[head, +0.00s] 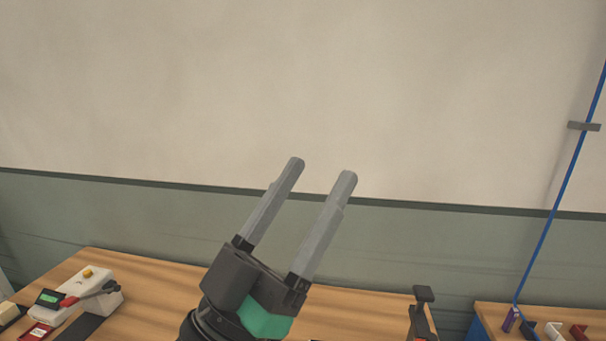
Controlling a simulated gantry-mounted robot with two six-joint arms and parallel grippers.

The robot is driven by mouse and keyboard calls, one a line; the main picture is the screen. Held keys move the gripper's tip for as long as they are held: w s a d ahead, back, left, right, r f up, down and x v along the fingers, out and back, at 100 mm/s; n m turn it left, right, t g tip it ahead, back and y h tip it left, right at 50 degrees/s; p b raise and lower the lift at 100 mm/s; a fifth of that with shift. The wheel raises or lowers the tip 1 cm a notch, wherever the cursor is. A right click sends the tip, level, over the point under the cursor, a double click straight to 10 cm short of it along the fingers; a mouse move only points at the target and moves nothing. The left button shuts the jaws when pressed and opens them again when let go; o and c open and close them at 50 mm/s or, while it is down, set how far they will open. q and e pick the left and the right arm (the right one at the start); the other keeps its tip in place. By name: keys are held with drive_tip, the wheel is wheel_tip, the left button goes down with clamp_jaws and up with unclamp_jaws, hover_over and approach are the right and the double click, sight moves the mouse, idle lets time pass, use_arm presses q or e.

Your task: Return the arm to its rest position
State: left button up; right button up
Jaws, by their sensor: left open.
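My left gripper (322,169) shows at the lower middle of the head view. Its two long grey fingers point up and slightly to the right. They are spread apart with nothing between them, so it is open and empty. Behind the fingers is the wall, and the dark wrist hides part of the wooden table (155,290). My right gripper does not show.
A white device (92,290) with an orange knob and a black-and-red handled tool sits on the table at left. A dark clamp-like object (423,312) stands right of my gripper. A second bench (590,313) holds small items. A blue pole (566,183) rises at right.

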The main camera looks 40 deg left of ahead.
use_arm(q)
drive_tip(key=s+r, duration=0.1)
drive_tip(key=s+d+r+h, duration=0.1)
drive_tip(key=r, duration=0.1)
drive_tip(key=s+r+m+t+h, duration=0.1)
drive_tip(key=shift+d+r, duration=0.25)
drive_tip(key=shift+d, duration=0.15)
wheel_tip(320, 180, up, 28)
drive_tip(key=p, duration=2.8)
wheel_tip(320, 180, down, 45)
drive_tip(key=b, duration=4.5)
drive_tip(key=shift+f, duration=0.1)
